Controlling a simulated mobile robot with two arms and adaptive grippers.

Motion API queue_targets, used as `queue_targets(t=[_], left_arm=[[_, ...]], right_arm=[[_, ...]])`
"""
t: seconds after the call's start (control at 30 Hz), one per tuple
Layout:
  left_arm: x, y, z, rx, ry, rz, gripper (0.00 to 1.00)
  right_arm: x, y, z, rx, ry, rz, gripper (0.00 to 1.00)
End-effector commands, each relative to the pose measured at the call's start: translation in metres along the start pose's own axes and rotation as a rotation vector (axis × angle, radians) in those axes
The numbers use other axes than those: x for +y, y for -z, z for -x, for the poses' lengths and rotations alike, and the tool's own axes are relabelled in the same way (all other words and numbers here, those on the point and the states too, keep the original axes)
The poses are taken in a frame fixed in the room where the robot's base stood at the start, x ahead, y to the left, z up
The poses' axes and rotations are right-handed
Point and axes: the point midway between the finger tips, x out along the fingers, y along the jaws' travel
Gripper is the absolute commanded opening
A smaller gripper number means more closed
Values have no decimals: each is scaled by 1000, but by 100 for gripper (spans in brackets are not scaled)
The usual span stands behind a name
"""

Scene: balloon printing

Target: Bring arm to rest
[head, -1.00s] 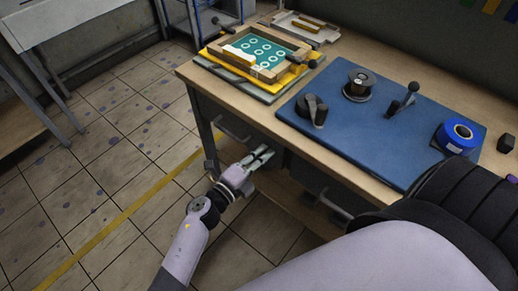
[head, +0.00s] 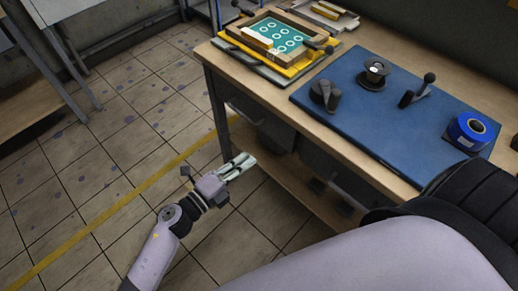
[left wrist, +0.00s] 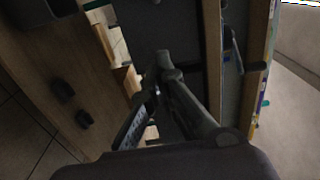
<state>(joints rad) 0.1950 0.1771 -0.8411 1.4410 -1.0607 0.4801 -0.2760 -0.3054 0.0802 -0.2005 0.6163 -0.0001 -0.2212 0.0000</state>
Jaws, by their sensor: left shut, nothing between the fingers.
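My left gripper (head: 238,166) is shut and empty in the head view, low in front of the workbench (head: 360,172), below its top edge. It is apart from the bench in the picture, near the drawers and the lower shelf. In the left wrist view the fingers (left wrist: 160,72) meet at their tips with nothing between them, and the bench underside fills much of the view. My right gripper is not in view; a large pale arm link of mine crosses the lower right of the head view.

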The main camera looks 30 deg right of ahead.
Motion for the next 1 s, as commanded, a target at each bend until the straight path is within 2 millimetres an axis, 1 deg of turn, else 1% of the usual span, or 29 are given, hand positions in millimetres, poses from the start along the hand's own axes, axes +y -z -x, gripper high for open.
queue_targets(t=[0.03, 0.1, 0.17, 0.27, 0.4, 0.47, 0.53, 0.57, 0.67, 0.7, 0.73, 0.77, 0.8, 0.87, 0.9, 0.97, 1.0], left_arm=[[1, 0, 8, 0, -1, 1, 0], [1, 1, 14, 0, 0, 2, 0], [1, 0, 18, 0, -1, 2, 0], [0, 0, 21, 0, 0, 1, 0], [1, 0, 22, -3, 0, 5, 0], [6, -5, 24, -23, -6, 28, 0], [20, -17, 30, -79, -20, 94, 0], [29, -25, 35, -115, -29, 136, 0], [74, -55, 62, -281, -66, 328, 0], [98, -66, 77, -360, -85, 417, 0], [116, -73, 90, -422, -99, 486, 0], [134, -78, 104, -482, -112, 553, 0], [158, -82, 123, -560, -130, 638, 0], [194, -84, 153, -675, -156, 762, 0], [217, -83, 173, -750, -173, 841, 0], [250, -75, 205, -860, -198, 955, 0], [272, -67, 226, -932, -216, 1029, 0]], right_arm=[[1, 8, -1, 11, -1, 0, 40], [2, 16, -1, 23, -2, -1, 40], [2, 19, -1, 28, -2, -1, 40], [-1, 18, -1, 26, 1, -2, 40], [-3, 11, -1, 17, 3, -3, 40], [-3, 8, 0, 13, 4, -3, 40], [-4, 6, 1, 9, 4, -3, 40], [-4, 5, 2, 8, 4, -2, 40], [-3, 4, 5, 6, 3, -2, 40], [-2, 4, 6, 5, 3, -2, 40], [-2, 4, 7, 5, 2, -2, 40], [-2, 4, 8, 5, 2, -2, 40], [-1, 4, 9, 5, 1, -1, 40], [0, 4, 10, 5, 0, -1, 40], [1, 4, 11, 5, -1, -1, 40], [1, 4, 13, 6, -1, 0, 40], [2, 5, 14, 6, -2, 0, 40]])
